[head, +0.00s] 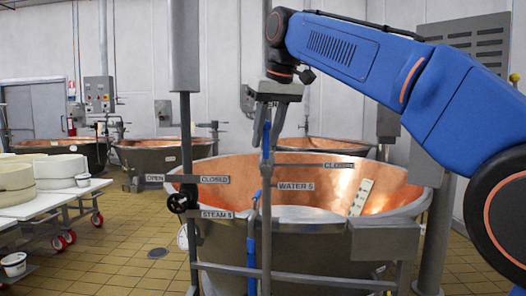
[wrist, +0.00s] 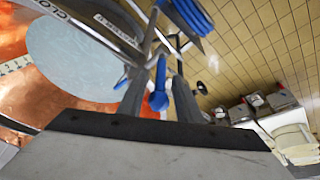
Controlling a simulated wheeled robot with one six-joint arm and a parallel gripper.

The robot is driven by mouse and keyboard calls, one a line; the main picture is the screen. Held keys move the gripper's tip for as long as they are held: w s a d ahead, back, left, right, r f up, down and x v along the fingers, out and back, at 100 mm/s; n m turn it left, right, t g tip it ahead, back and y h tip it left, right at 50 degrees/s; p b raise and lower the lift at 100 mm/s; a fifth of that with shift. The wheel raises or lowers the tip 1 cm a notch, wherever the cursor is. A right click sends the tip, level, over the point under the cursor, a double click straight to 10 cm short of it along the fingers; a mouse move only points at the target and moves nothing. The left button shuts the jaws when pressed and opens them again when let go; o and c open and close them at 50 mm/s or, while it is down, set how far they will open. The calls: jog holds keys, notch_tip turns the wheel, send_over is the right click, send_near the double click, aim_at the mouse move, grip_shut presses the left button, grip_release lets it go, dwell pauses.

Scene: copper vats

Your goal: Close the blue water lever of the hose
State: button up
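The blue water lever (head: 266,136) shows in the head view on the upright pipe in front of the large copper vat, just below my gripper (head: 266,112). In the wrist view the blue lever (wrist: 158,98) hangs as a rounded blue handle between my gripper's two dark fingers (wrist: 159,82). The fingers stand apart, one on each side of it in the picture. I cannot tell whether either finger touches it. The blue hose (head: 252,225) runs down beside the pipe, and blue coils (wrist: 192,16) show at the top of the wrist view.
The copper vat (head: 318,238) stands behind the pipes. A black handwheel (head: 180,203) sits to the left, near OPEN, CLOSED and STEAM signs. A WATER sign (head: 295,186) is beside the pipe. A white table (head: 45,200) with cheese moulds is at left.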

aim_at(264, 144)
jog(key=shift+x, duration=2.25)
grip_shut()
